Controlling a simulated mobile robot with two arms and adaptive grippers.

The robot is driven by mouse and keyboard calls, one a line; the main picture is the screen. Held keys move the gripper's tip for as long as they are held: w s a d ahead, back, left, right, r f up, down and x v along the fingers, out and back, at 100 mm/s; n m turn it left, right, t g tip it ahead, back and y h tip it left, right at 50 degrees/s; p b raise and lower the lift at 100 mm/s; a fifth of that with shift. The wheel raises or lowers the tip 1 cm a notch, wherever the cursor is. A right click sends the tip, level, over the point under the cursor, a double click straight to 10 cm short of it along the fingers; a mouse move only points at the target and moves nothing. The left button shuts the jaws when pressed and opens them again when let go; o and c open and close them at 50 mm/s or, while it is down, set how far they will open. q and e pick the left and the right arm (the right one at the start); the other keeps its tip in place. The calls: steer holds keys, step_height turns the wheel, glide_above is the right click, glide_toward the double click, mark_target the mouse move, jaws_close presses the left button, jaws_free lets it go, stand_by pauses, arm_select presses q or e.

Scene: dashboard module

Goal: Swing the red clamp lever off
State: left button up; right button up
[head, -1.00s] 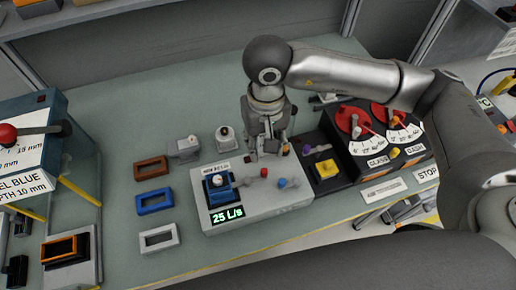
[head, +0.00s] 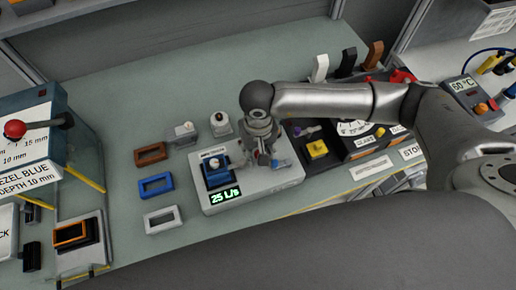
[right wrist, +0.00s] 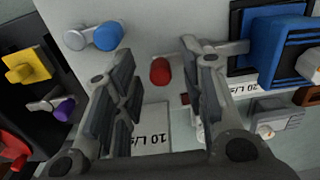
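The red clamp lever's round knob (right wrist: 160,70) shows in the right wrist view on the pale grey module (right wrist: 150,30). My right gripper (right wrist: 158,84) is open, with the knob in the gap between its fingers and no visible contact. In the head view my right gripper (head: 262,158) hangs over the right part of the module (head: 262,185) and mostly hides the lever. A blue-knobbed lever (right wrist: 103,37) sits to one side of the red knob, and a blue bezel block (right wrist: 285,45) to the other. The module's display (head: 224,196) reads 25 L/s. My left gripper is not in view.
Brown (head: 150,153), blue (head: 155,187) and white (head: 162,219) frames lie left of the module. A black unit with a yellow button (head: 317,149) stands close on the right. A bezel station (head: 38,130) is at far left.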

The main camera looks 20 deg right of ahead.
steer(key=shift+c, duration=1.1)
jaws_close()
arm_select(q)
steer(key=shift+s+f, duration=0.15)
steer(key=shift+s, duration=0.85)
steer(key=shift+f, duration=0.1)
